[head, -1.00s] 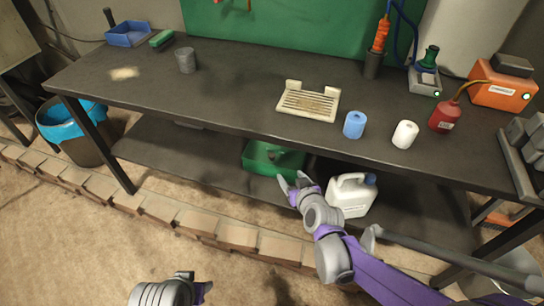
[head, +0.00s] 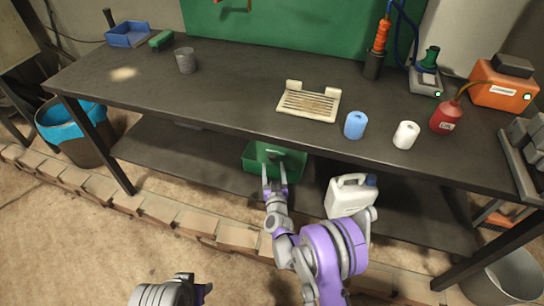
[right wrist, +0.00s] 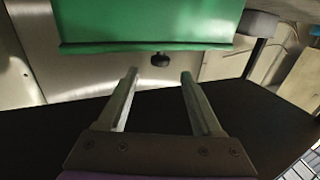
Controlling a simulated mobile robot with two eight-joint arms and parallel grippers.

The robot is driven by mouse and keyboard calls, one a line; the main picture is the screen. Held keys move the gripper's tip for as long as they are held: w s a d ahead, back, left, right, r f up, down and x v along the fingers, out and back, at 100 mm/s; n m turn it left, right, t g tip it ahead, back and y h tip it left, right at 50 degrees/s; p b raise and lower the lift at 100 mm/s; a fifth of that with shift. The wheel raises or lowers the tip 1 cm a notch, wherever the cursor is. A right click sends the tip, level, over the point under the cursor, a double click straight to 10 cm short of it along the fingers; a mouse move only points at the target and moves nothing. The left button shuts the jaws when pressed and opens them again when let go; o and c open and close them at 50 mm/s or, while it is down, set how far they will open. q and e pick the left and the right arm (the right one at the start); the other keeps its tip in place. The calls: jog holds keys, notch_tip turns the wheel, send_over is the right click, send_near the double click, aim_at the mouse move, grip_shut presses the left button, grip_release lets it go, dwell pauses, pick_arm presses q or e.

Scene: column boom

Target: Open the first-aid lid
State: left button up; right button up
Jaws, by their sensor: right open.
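The green first-aid box (head: 250,166) sits on the lower shelf under the bench, partly hidden by the bench top and my right gripper. In the right wrist view, a green surface with a lip along its lower edge (right wrist: 150,25) fills the top, and a small dark knob (right wrist: 161,59) shows just below the lip. My right gripper (head: 274,172) is open and empty in front of the box, its fingers pointing at it. In the wrist view, the knob lies beyond and between the fingertips (right wrist: 159,74), apart from them. My left gripper (head: 200,291) is only partly seen at the bottom edge.
A white jug (head: 347,198) stands on the lower shelf (head: 200,160) to the right of the box. The bench's front edge (head: 225,128) hangs above. A row of bricks (head: 160,211) runs along the floor in front.

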aim_at(272, 158)
jog(key=w, duration=0.6)
jog(key=shift+w+a+b, duration=0.25)
jog(key=shift+w+b, duration=0.05)
jog(key=shift+b, duration=0.05)
grip_shut()
dwell(1.1)
